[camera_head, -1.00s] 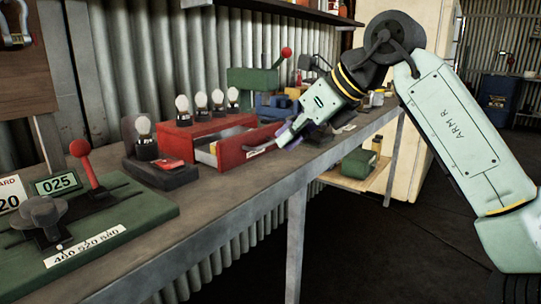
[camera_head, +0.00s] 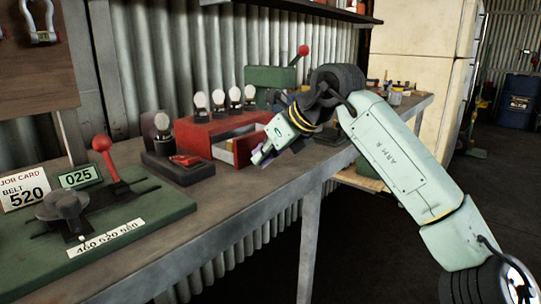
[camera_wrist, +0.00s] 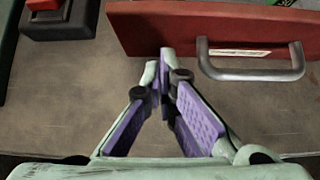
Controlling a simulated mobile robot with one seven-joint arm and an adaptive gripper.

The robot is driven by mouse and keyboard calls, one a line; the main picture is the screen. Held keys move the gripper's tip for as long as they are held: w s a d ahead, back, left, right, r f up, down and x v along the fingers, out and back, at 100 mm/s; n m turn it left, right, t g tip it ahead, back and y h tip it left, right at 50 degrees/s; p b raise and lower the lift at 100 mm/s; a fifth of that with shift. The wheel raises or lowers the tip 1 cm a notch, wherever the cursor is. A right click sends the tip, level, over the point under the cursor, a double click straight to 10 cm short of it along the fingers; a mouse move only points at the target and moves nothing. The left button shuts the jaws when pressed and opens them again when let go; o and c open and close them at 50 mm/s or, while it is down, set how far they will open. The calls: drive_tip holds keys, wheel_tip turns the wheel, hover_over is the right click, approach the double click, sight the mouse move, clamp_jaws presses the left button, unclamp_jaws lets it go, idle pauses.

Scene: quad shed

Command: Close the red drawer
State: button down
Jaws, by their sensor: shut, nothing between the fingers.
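The red drawer unit (camera_head: 197,137) sits on the bench in the head view. Its red drawer (camera_head: 243,151) stands partly pulled out, with an open gap behind its front. In the wrist view, the drawer front (camera_wrist: 150,27) spans the upper right, with a grey bar handle (camera_wrist: 250,73) and a pale label. My gripper (camera_head: 260,156) is in front of the drawer, its fingers covering part of the front in the head view. In the wrist view, my gripper (camera_wrist: 165,62) is shut and empty, tips close to the front, left of the handle. I cannot tell whether they touch it.
Several bulbs stand on top of the unit. A dark block with a red part (camera_head: 180,168) sits to its left. A green lever fixture (camera_head: 95,215) occupies the near bench (camera_head: 235,205). A green machine (camera_head: 270,82) stands behind. The bench's front strip is mostly clear.

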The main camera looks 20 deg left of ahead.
drive_tip(key=w+a+p, duration=0.1)
drive_tip(key=a, duration=0.1)
drive_tip(key=w+a+p, duration=0.1)
drive_tip(key=a, duration=0.2)
drive_tip(key=w+a+p, duration=0.1)
drive_tip(key=a, duration=0.2)
drive_tip(key=shift+a+r, duration=0.1)
idle(0.3)
